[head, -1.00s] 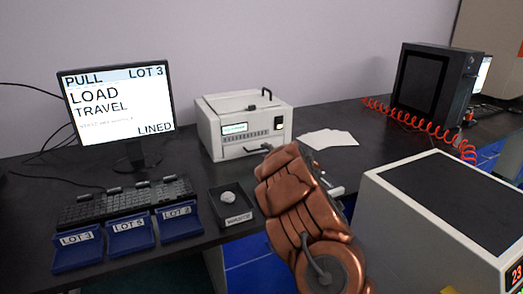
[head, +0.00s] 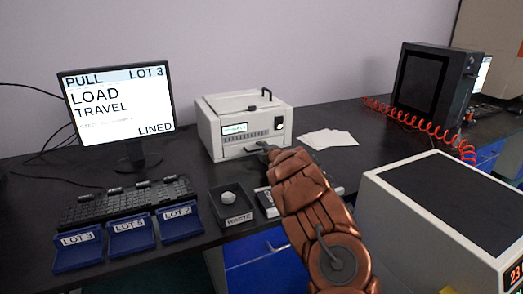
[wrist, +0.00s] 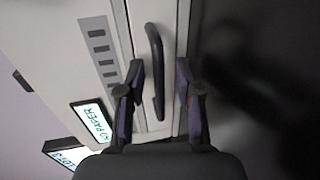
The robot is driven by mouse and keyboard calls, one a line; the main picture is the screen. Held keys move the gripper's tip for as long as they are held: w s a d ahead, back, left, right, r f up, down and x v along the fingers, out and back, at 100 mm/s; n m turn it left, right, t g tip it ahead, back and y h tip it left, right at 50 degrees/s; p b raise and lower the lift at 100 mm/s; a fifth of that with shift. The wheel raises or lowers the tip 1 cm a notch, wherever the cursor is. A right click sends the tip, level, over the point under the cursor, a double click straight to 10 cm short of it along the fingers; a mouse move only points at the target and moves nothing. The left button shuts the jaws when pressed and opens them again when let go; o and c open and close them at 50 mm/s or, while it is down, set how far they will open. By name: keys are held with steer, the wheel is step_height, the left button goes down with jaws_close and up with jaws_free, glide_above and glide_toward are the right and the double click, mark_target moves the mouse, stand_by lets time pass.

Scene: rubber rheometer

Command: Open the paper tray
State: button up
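The white printer-like device (head: 215,133) stands at the back of the dark desk. Its lower front carries a dark bar handle, which fills the centre of the wrist view (wrist: 154,70). The pale front panel of the paper tray (wrist: 150,20) behind the handle looks closed. My gripper (wrist: 160,68) is open. Its two fingers are on either side of the handle, with a visible gap on the right side. In the head view my gripper (head: 266,149) is at the device's lower front, mostly hidden by my arm. The device's small display (wrist: 91,122) shows a word "PAPER".
White paper sheets (head: 328,138) lie right of the device. A monitor (head: 118,103), keyboard (head: 125,202), blue lot trays (head: 131,237) and a small dark tray (head: 231,218) are on the left. A large light-grey machine (head: 410,232) stands front right; a red coiled hose (head: 425,123) lies behind it.

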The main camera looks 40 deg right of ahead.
steer(key=shift+c, duration=0.4)
jaws_close()
steer(key=shift+s, duration=0.1)
